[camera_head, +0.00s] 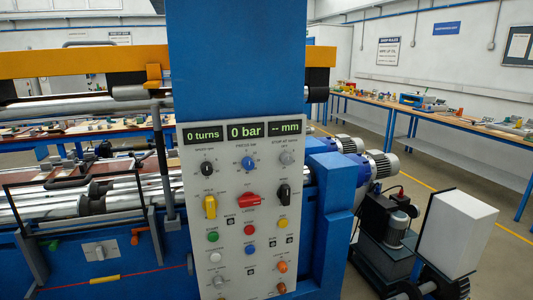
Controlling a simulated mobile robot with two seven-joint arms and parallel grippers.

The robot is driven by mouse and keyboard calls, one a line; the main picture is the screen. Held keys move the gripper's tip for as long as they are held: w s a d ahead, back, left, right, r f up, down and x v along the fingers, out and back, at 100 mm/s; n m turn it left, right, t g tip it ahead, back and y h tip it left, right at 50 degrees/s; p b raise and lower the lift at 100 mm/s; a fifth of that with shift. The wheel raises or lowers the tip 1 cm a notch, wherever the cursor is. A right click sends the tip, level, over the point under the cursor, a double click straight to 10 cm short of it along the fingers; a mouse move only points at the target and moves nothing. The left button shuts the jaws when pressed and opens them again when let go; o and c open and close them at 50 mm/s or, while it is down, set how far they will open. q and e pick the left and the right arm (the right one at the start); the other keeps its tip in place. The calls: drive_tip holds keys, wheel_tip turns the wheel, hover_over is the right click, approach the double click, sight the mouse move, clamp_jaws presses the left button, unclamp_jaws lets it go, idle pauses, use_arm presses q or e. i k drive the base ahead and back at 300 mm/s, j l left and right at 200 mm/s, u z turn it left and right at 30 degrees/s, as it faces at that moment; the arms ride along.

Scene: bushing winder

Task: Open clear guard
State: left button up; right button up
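The clear guard (70,205) appears to be the see-through panel with a thin dark frame at the left in the head view. It stands in front of the shiny metal rollers, which show through it. Its lower edge is near the blue machine front, between two grey brackets (31,258). The panel itself is hard to make out against the rollers. An orange handle-like part (139,234) sits by its lower right corner. Neither of my grippers is in view.
A blue column carries a grey control panel (243,205) with displays reading 0 turns, 0 bar and -- mm, right of the guard. A yellow beam (75,62) crosses above the rollers. Motors (380,163) stand at the right, with workbenches (430,115) along the wall.

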sight(49, 184)
drive_tip(key=u, duration=1.35)
drive_tip(key=i+j+u, duration=0.1)
drive_tip(key=i+j, duration=0.2)
